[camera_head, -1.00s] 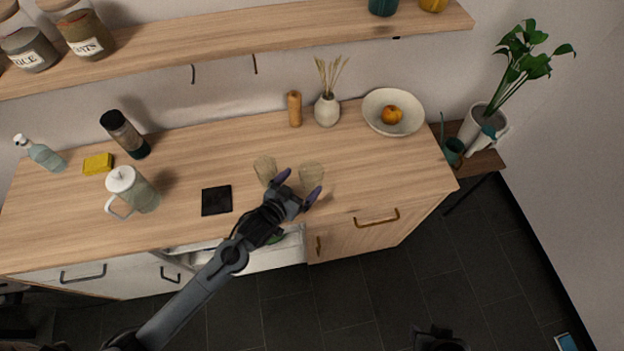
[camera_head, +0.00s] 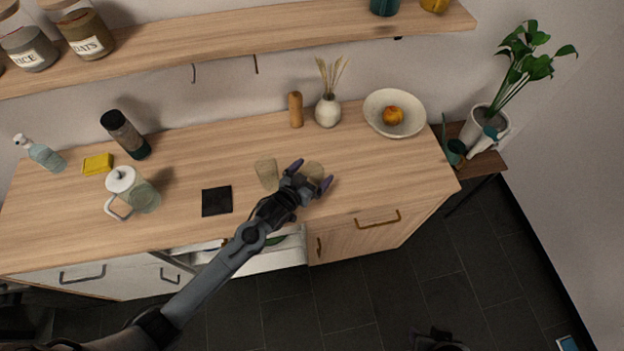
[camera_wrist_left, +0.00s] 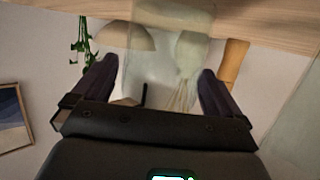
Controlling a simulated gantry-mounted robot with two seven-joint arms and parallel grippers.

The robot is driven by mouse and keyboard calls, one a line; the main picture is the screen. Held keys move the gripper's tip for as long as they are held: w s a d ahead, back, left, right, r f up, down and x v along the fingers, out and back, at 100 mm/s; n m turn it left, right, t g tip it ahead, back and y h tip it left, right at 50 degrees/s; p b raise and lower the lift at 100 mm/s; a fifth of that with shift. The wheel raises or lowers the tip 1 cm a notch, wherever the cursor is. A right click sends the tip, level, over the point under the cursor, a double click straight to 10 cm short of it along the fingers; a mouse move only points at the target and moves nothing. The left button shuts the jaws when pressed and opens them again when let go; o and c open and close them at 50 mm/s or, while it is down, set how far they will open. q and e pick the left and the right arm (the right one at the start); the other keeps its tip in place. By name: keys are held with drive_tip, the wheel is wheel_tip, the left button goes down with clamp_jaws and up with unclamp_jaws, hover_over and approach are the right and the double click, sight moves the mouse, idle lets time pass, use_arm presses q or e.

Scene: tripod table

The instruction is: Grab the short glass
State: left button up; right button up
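Two clear glasses stand on the wooden counter (camera_head: 390,180), a left glass (camera_head: 267,174) and a right glass (camera_head: 314,169). Which is shorter is hard to tell from above. My left gripper (camera_head: 311,175) is open at the right glass, with one fingertip on each side of it in the head view. In the left wrist view, the right glass (camera_wrist_left: 165,45) shows upside down between and beyond the open fingers (camera_wrist_left: 158,75). I see no clear contact. A dark part at the bottom of the head view seems to be my right gripper (camera_head: 437,341); its fingers are unclear.
The left glass stands close beside my left gripper. A black coaster (camera_head: 216,201) and a lidded pitcher (camera_head: 133,191) are to the left. A wooden grinder (camera_head: 295,109), a reed vase (camera_head: 327,111) and a bowl (camera_head: 382,103) stand behind. The counter's right part is clear.

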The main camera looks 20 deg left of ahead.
use_arm(q)
drive_tip(key=c, duration=1)
drive_tip(key=shift+r, duration=0.15)
